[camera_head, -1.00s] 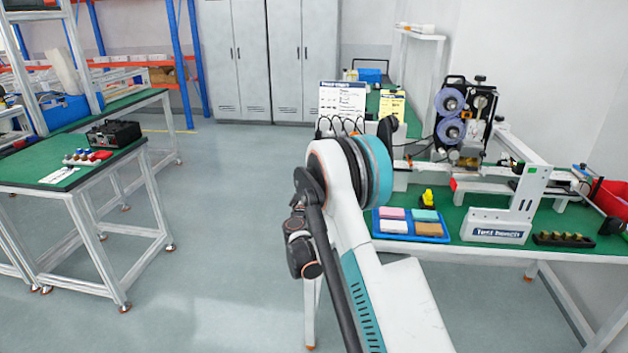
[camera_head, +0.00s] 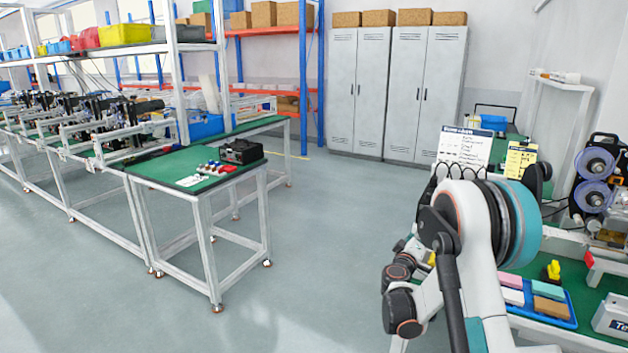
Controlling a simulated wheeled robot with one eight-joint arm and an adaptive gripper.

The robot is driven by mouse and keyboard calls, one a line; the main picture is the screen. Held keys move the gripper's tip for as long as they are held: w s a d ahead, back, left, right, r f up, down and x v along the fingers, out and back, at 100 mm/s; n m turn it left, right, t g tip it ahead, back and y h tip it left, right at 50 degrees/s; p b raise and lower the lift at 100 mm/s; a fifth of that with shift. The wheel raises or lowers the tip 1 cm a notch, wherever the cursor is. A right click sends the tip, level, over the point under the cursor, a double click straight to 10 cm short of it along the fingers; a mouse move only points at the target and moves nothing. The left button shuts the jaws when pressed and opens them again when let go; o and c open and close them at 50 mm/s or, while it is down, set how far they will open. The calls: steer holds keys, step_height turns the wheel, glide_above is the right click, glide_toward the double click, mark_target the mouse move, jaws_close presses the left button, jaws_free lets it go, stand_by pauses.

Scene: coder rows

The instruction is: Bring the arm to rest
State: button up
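My white arm (camera_head: 475,225), with black and teal rings at its large joint, rises at the lower right in the head view. Its links fold down on the left side to dark joints with orange rims (camera_head: 403,312). The arm stands in front of the right workbench and covers part of it. My gripper cannot be made out; it is outside the picture or hidden behind the arm, so what it holds does not show.
The green-topped right bench (camera_head: 592,278) carries a blue tray (camera_head: 568,322) of coloured blocks and a reel machine (camera_head: 594,180). A smaller bench (camera_head: 165,168) holds a black box (camera_head: 241,151). Grey lockers (camera_head: 395,95) stand behind. The floor (camera_head: 320,240) between benches is clear.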

steer(key=s+a+r+m+g+y, duration=0.1)
steer(key=s+a+r+m+g, duration=0.1)
steer(key=s+r, duration=0.6)
steer(key=s+a+r+m+g+y, duration=0.25)
steer(key=s+r, duration=0.35)
steer(key=s, duration=0.4)
steer(key=s+a+f+g+y, duration=0.1)
steer(key=s+a+y, duration=0.1)
steer(key=s+a, duration=0.3)
steer(key=s+a+f+g+y, duration=0.1)
steer(key=s+a, duration=0.4)
steer(key=s, duration=0.9)
steer(key=s+a+f+g+y, duration=0.1)
steer(key=s+a+f+y, duration=0.2)
steer(key=s, duration=0.6)
steer(key=shift+s+a+y, duration=0.35)
steer(key=shift+a+y, duration=0.2)
steer(key=shift+a, duration=0.65)
